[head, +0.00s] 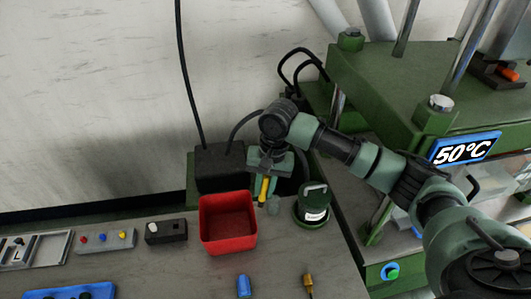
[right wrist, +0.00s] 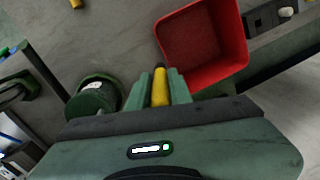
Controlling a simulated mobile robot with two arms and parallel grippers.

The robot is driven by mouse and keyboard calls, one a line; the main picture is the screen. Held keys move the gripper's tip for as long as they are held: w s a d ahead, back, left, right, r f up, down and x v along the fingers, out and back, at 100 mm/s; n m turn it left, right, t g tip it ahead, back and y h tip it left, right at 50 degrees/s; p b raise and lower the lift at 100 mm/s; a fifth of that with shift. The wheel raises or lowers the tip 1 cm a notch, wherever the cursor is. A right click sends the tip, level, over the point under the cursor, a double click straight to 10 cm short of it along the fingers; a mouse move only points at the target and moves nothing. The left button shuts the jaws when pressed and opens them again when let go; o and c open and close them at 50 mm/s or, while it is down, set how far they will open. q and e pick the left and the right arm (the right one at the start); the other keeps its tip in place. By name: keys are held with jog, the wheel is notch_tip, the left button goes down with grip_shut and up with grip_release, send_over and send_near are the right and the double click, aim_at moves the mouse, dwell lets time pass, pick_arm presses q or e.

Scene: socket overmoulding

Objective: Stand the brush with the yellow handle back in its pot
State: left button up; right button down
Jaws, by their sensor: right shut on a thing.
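My right gripper (head: 264,196) hangs beside the red bin, pointing down, and is shut on the brush with the yellow handle (head: 264,187). In the right wrist view the yellow handle (right wrist: 160,88) lies between the two green fingers; its end near the fingertips is dark. The bristles cannot be made out. A dark green round pot (head: 313,208) with a white label stands on the bench just right of the gripper, apart from it. The pot also shows left of the fingers in the right wrist view (right wrist: 97,97). My left gripper is not in view.
The red bin (head: 228,222) stands close left of the gripper. A black box (head: 220,167) with cables is behind. The green press (head: 410,95) with a 50°C display is at right. A blue piece (head: 244,286) and a brass piece (head: 308,284) lie in front.

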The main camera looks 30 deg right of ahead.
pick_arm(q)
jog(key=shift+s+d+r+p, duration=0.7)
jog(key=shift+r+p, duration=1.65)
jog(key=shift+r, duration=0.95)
pick_arm(e)
jog(key=shift+w+d+m+h, duration=0.8)
jog(key=shift+w+d+m, duration=0.9)
jog(key=shift+w+d, duration=1.45)
pick_arm(q)
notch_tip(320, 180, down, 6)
jog(key=b, duration=0.6)
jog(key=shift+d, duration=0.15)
pick_arm(e)
notch_tip(320, 180, down, 13)
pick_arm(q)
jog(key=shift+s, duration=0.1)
pick_arm(e)
jog(key=c, duration=1.2)
grip_release()
